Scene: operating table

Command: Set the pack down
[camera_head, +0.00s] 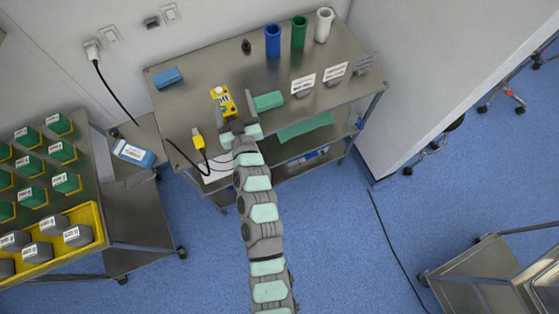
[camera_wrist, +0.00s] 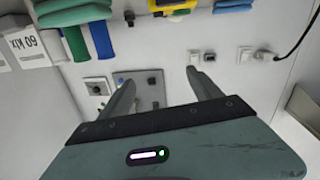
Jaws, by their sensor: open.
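The pack, a small yellow carton with a white top and dark print (camera_head: 222,100), stands on the steel table (camera_head: 190,110), near its front left. My gripper (camera_head: 240,128) is at the table's front edge, just in front of the pack. In the wrist view my gripper (camera_wrist: 163,85) has its two fingers spread with nothing between them. A yellow thing, probably the pack, is cut by the top edge of the wrist view (camera_wrist: 172,5), beyond the fingertips and apart from them. Its lower part is out of that frame.
A teal block (camera_head: 268,101) lies just right of the pack. A blue block (camera_head: 168,77) lies at left. Blue (camera_head: 273,41), green (camera_head: 299,33) and white (camera_head: 324,25) cylinders stand at the back right. A yellow plug-like item (camera_head: 198,139) lies near the front edge.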

